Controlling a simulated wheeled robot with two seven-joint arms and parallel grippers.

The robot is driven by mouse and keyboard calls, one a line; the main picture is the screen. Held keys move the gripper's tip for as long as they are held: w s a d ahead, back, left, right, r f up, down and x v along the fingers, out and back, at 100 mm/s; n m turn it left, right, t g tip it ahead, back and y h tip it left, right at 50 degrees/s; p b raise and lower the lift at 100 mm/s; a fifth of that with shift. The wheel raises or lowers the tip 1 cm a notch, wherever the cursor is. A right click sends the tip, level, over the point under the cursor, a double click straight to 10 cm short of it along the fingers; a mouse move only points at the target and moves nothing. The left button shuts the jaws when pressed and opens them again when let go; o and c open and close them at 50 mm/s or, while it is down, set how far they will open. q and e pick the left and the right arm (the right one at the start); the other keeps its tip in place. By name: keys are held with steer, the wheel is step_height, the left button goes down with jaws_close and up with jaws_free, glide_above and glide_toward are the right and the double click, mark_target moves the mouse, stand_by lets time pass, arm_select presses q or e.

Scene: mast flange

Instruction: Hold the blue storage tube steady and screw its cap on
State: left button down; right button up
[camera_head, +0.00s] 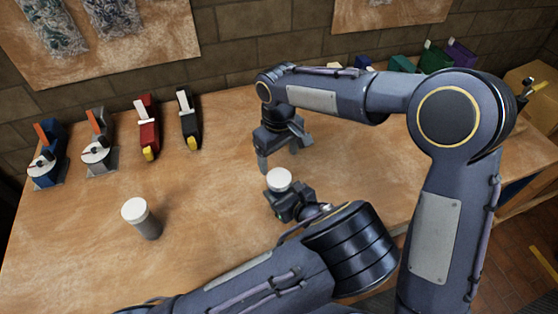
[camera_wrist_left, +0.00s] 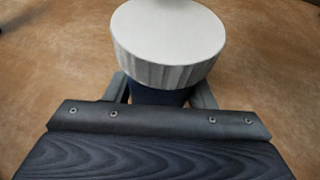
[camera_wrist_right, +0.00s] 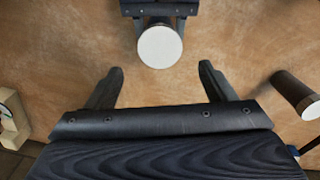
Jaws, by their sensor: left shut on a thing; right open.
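The blue storage tube (camera_wrist_left: 158,95) is held upright in my left gripper (camera_head: 282,197), whose fingers close on its body. Its white ribbed cap (camera_head: 279,180) sits on top of the tube; it fills the upper middle of the left wrist view (camera_wrist_left: 168,45). I cannot tell whether it is threaded tight. My right gripper (camera_head: 281,158) is open and empty, above and just behind the cap. In the right wrist view the cap (camera_wrist_right: 160,46) lies ahead, centred between the spread fingers and not touched by them. Most of the tube body is hidden.
A dark tube with a white lid (camera_head: 140,220) stands to the left on the wooden table (camera_head: 210,250). Red (camera_head: 147,127), black (camera_head: 189,118), grey (camera_head: 97,140) and blue (camera_head: 47,155) tools line the back left. A cardboard box (camera_head: 535,95) is at the right.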

mark_target(279, 177)
step_height(279, 177, down, 8)
steer(key=shift+f, duration=0.1)
stand_by(0.6)
steer(key=c, duration=0.9)
steer(key=o, duration=1)
